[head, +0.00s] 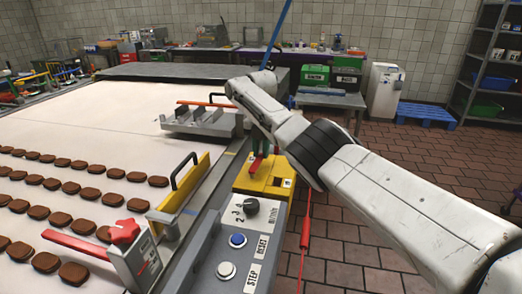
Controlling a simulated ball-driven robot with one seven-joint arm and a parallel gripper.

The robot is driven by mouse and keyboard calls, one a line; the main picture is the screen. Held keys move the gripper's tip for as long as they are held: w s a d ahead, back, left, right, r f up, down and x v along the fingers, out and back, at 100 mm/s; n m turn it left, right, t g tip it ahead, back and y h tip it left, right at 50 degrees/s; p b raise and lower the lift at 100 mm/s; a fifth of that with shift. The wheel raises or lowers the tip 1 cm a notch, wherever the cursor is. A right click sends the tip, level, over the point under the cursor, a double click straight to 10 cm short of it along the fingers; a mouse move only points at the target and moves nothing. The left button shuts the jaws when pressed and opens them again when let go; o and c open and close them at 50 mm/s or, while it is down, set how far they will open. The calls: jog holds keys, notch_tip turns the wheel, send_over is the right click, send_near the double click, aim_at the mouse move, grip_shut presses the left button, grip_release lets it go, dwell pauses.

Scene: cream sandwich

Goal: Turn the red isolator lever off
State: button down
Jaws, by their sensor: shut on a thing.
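A yellow box (262,186) stands at the near end of the conveyor's side rail, behind the grey control panel. A small red lever (256,164) rises from its top and is partly hidden. My gripper (262,149) points down over the box, small and mostly covered by my white arm. It is shut on the red lever's upper part. The lever's exact angle and the fingertips are hard to make out.
A grey control panel (208,254) with a dial, a blue button and a white button is nearest. A red clamp knob (124,232) and a yellow guide plate (184,193) stand by the conveyor (100,118) with rows of brown biscuits. A red cord handle (305,232) hangs right of the box. Tiled floor is free further right.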

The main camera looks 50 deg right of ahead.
jog(key=shift+w+a+n, duration=0.1)
jog(key=shift+w+n, duration=0.15)
jog(key=shift+n, duration=0.15)
jog(key=c, duration=1)
grip_release()
jog(key=shift+a, duration=0.1)
jog(key=shift+o, duration=0.2)
notch_tip(320, 180, up, 11)
jog(key=shift+f, duration=0.1)
jog(key=shift+p, duration=0.3)
